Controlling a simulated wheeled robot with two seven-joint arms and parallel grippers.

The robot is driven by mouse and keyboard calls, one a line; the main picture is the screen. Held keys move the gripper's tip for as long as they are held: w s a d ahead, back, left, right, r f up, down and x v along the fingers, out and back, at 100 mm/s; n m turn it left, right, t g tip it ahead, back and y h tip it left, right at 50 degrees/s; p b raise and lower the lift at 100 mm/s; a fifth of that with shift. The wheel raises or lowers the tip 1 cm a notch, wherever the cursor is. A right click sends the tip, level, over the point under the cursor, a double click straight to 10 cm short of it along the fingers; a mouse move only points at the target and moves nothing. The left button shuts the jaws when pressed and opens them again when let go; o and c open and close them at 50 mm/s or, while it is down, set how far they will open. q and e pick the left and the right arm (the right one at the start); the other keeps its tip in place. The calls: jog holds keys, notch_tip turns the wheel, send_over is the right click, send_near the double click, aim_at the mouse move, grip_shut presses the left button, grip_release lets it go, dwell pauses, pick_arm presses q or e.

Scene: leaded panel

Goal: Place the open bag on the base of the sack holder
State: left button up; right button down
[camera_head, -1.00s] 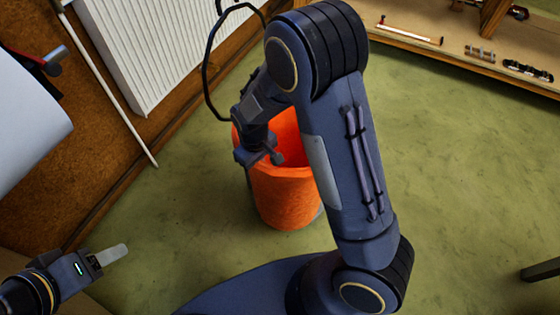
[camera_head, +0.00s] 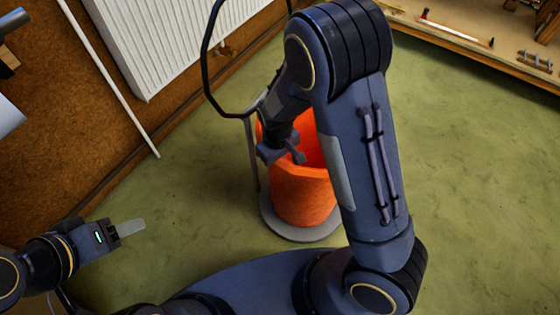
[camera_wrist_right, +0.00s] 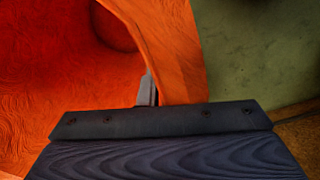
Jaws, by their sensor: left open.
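The orange open bag (camera_head: 303,197) is upright with its mouth up. It is above the round grey base of the sack holder (camera_head: 300,236); I cannot tell whether its bottom touches it. The holder's thin post (camera_head: 251,158) rises at the left. My right gripper (camera_head: 296,154) is at the bag's left rim and appears shut on its wall. In the right wrist view the bag (camera_wrist_right: 60,80) fills the left; one finger shows inside the rim and the other is hidden. My left gripper (camera_head: 130,228) is open and empty, left of the holder and apart from it.
A white radiator (camera_head: 180,40) and a pipe (camera_head: 110,80) are on the brown wall at the left. A wooden shelf (camera_head: 470,50) with small items stands at the back right. The green floor (camera_head: 480,180) is clear at the right.

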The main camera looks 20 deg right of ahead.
jog(key=shift+f, duration=0.1)
jog(key=c, duration=2.1)
grip_release()
jog(key=shift+f, duration=0.2)
jog(key=o, duration=0.5)
jog(key=shift+c, duration=0.2)
jog(key=shift+r, duration=0.1)
notch_tip(320, 180, up, 12)
jog(key=p, duration=0.5)
jog(key=s+d+r+m+t+y, duration=0.2)
jog(key=s+d+r+m, duration=0.1)
jog(key=s+r, duration=0.4)
jog(key=s+d+r+m+t+y, duration=0.2)
jog(key=s+r, duration=0.5)
jog(key=s, duration=0.4)
jog(key=shift+s+d+m+t, duration=0.35)
jog(key=shift+d+m+t, duration=0.35)
jog(key=shift+d, duration=0.4)
